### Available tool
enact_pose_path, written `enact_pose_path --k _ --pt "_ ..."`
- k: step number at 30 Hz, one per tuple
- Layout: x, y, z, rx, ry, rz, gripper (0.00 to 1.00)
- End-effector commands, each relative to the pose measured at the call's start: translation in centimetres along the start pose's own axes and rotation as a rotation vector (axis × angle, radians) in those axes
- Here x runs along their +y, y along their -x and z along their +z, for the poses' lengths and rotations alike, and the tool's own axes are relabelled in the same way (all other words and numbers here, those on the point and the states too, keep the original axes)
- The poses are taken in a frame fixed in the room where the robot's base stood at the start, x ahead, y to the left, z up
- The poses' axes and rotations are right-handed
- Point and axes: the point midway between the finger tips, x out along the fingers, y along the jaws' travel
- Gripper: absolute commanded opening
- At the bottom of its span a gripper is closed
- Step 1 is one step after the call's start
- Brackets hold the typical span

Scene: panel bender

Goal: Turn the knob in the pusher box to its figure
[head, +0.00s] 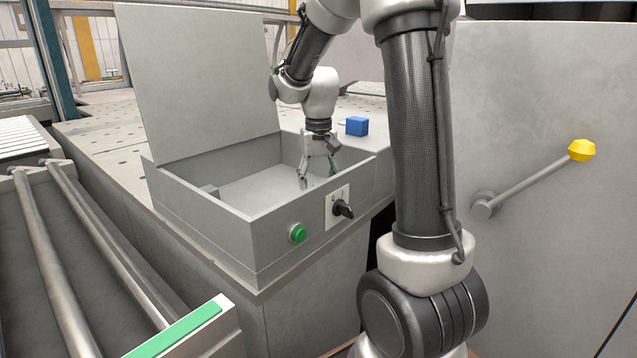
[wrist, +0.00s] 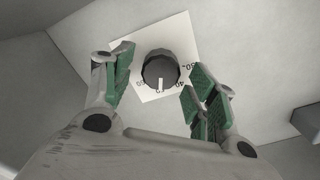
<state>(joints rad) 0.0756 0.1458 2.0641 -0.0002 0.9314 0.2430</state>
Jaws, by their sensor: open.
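The pusher box (head: 205,222) stands with its lid (head: 200,85) raised. My gripper (head: 318,178) reaches down into it, near its right side. In the wrist view the black knob (wrist: 158,68), with a white pointer line, sits on a white scale plate (wrist: 180,32). The pointer faces the bottom of the picture, close to the printed 40; other figures are small or partly covered. My gripper is open there too (wrist: 163,86), with one green-padded finger left and one right of the knob, apart from it. The box wall hides the knob in the head view.
A green button (head: 298,233) and a black rotary switch (head: 343,209) are on the box's front. A blue block (head: 357,126) stands behind the box. A lever with a yellow grip (head: 581,150) is on the right panel. Rollers (head: 105,245) lie left.

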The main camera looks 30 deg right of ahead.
Motion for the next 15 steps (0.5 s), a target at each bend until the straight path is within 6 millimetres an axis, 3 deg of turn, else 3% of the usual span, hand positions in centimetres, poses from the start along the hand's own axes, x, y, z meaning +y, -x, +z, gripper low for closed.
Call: enact_pose_path --k 5,15 --pt "0.0 1.5 -0.1 0.004 0.0 -0.001 0.58" --pt "0.0 8.8 -0.1 0.005 0.0 -0.001 0.58"
